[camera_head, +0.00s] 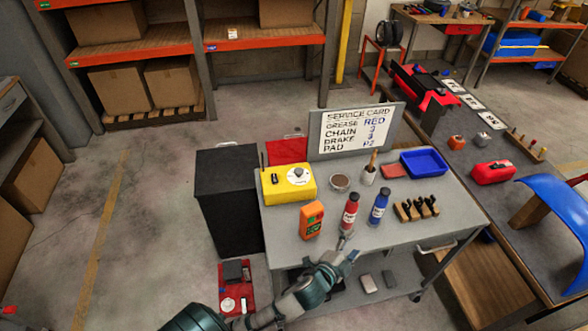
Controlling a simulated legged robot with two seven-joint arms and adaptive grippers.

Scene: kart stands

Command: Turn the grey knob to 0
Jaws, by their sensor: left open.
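A yellow box (272,190) stands at the back left of the grey cart top. The grey knob (297,173) sits on a pale round dial on the box's upper face. Its pointer setting and the dial marks are too small to read. My left gripper (347,243) is open at the cart's front edge, just in front of the red bottle. It is apart from the knob, lower and to the right of it in the picture. Whether it touches the bottle or the cart edge is unclear. My right gripper is out of view.
On the grey cart (290,248), an orange meter (311,220), a red bottle (350,212) and a blue bottle (378,209) stand near the front. A round tin (340,182) and a brush cup (368,175) are behind. A service card board (355,131) rises at the back.

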